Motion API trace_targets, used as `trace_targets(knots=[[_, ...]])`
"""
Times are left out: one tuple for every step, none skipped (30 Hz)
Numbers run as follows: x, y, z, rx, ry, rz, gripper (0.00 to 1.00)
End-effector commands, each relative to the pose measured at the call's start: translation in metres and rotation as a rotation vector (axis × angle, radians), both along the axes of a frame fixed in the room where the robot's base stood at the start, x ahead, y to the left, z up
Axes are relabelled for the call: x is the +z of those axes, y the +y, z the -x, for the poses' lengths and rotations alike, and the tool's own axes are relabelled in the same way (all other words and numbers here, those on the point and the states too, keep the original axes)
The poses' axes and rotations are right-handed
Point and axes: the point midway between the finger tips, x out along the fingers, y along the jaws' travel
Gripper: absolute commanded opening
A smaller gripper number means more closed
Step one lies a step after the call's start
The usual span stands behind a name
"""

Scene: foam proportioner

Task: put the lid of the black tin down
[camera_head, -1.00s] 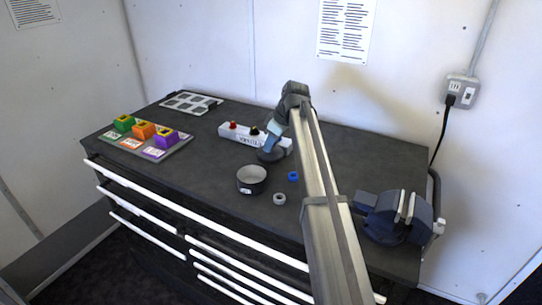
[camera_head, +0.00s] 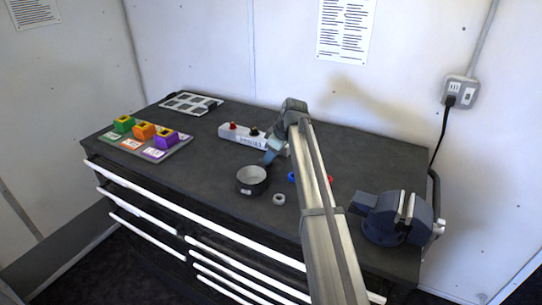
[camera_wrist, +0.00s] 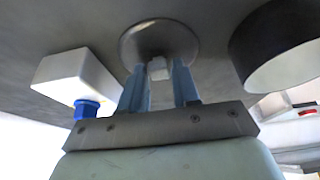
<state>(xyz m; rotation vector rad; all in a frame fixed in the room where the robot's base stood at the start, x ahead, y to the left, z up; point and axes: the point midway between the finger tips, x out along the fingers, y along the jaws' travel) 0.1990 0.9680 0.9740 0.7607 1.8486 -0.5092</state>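The black tin (camera_head: 251,180) stands open on the dark bench in the head view. Its dark side shows at the upper right of the wrist view (camera_wrist: 280,45). The tin's round grey lid (camera_wrist: 160,42) is beyond my fingertips in the wrist view, beside the tin, not on it. Its small pale knob sits between my two fingers, which close around it. My gripper (camera_wrist: 159,72) points down at the bench just behind the tin in the head view (camera_head: 268,160). There the lid cannot be made out. Whether the lid touches the bench I cannot tell.
A white strip with knobs (camera_head: 240,137) stands close behind my gripper. A grey ring (camera_head: 279,199) and a blue ring (camera_head: 291,177) lie right of the tin. A blue vice (camera_head: 395,218) is at the right. A tray of coloured blocks (camera_head: 150,150) is at the left.

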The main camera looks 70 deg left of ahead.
Motion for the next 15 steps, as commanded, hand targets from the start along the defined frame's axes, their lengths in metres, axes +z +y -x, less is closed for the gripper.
trace_targets(knots=[[0.0000,-0.0001,0.0001,0.000,0.000,0.000,0.36],[0.0000,-0.0001,0.0001,0.000,0.000,0.000,0.39],[0.0001,0.0000,0.0001,0.000,0.000,0.000,0.42],[0.0001,0.0000,0.0000,0.000,0.000,0.000,0.45],[0.0001,0.0000,0.0000,0.000,0.000,0.000,0.48],[0.0001,0.0000,0.0000,0.000,0.000,0.000,0.48],[0.0001,0.0000,0.0000,0.000,0.000,0.000,0.48],[0.0001,0.0000,0.0000,0.000,0.000,0.000,0.48],[0.0001,0.0000,0.0000,0.000,0.000,0.000,0.48],[0.0001,0.0000,0.0000,0.000,0.000,0.000,0.48],[0.0002,0.0000,0.0000,0.000,0.000,0.000,0.48],[0.0007,0.0001,0.0000,0.000,0.000,0.000,0.48],[0.0014,0.0001,0.0000,0.000,0.000,0.000,0.48],[0.0026,0.0001,0.0000,0.000,0.000,0.000,0.48],[0.0049,-0.0001,-0.0004,0.000,0.000,0.000,0.48]])
